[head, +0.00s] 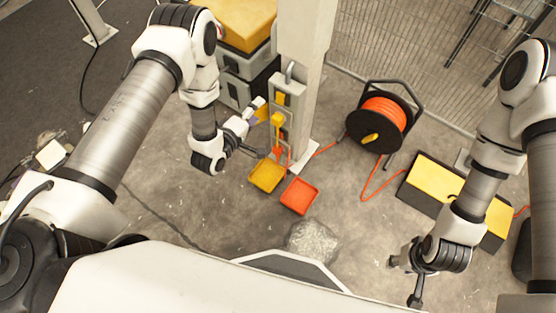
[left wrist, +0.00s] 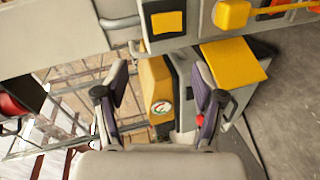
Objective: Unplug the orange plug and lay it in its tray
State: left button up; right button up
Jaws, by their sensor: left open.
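The orange plug (head: 277,151) sits low on the grey socket panel (head: 290,85) on the post, below a yellow plug (head: 277,118). An orange part (left wrist: 280,5) shows at the top edge of the left wrist view, partly cut off, beside the yellow plug (left wrist: 232,14). The orange tray (head: 299,195) lies on the floor below and appears empty. My left gripper (head: 257,127) is open just left of the panel; its spread fingers (left wrist: 161,95) hold nothing. My right gripper (head: 405,281) is at the lower right, far from the panel, with its fingers apart and empty.
A yellow tray (head: 266,176) lies beside the orange one. An orange cable reel (head: 382,122) and a yellow-topped box (head: 445,185) stand to the right. A yellow-topped cabinet (head: 242,25) is behind my left arm. A grey lump (head: 313,242) lies in front of the trays.

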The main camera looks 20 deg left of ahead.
pick_arm(q)
notch_tip(320, 180, down, 16)
jog(key=w+n+t+h+b, duration=0.1)
jog(key=w+t+h+b, duration=0.15)
jog(key=b, duration=2.35)
send_near(275, 153)
jog(key=w, duration=0.1)
jog(key=shift+d+r+y, duration=0.25)
jog(key=shift+d+r, duration=0.05)
jog(key=shift+d, duration=0.1)
jog(key=b+x, duration=0.1)
jog(key=x, duration=0.1)
jog(key=b+x, duration=0.1)
jog(key=x, duration=0.2)
jog(key=b+x, duration=0.2)
jog(key=x, duration=0.1)
jog(key=shift+f, duration=0.3)
jog(key=shift+w+d+r, duration=0.15)
jog(key=shift+w+d, duration=0.1)
jog(key=shift+w, duration=0.3)
